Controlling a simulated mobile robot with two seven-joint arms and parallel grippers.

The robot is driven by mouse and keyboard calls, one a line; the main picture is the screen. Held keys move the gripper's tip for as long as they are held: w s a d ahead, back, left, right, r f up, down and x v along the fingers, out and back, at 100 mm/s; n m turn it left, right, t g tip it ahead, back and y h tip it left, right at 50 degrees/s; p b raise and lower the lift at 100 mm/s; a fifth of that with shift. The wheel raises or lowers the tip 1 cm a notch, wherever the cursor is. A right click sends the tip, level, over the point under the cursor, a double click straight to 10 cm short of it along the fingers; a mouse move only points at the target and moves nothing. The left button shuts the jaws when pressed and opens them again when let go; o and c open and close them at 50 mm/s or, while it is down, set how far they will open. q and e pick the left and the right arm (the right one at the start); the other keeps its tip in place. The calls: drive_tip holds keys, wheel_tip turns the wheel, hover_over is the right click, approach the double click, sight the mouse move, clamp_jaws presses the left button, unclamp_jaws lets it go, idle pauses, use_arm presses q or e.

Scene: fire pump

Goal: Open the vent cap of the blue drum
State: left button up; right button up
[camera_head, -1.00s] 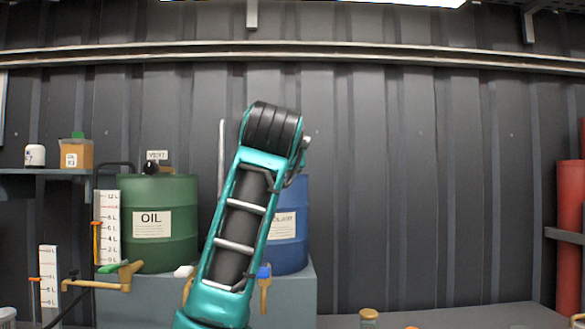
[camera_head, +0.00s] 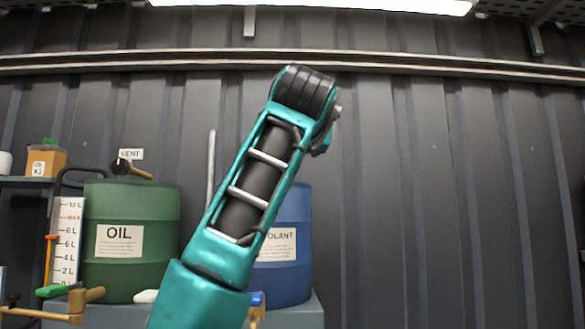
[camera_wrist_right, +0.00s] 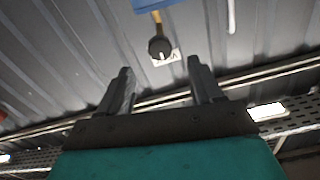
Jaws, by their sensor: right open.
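The blue drum (camera_head: 291,255) stands on a grey stand behind my right arm, with part of its label showing. Its top and vent cap are hidden by my arm in the head view. In the right wrist view, a blue piece (camera_wrist_right: 150,4) shows at the top edge, probably the drum. Below it is a round dark knob (camera_wrist_right: 160,47) on a yellow-brown handle, in front of a white label; it looks like the vent cap. My right gripper (camera_wrist_right: 159,66) is open and empty. The knob appears between and beyond its fingertips, apparently apart from them. My left gripper is out of view.
A green OIL drum (camera_head: 131,235) stands left of the blue one, with a black vent knob (camera_head: 121,166) and VENT sign. A thin upright rod (camera_head: 211,165) rises between the drums. A level gauge (camera_head: 66,240) and yellow valves stand at left. The space to the right looks clear.

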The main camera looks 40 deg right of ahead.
drive_tip(key=p+x, duration=0.1)
drive_tip(key=x, duration=1)
drive_tip(key=shift+w+d, duration=0.2)
drive_tip(key=c, duration=1)
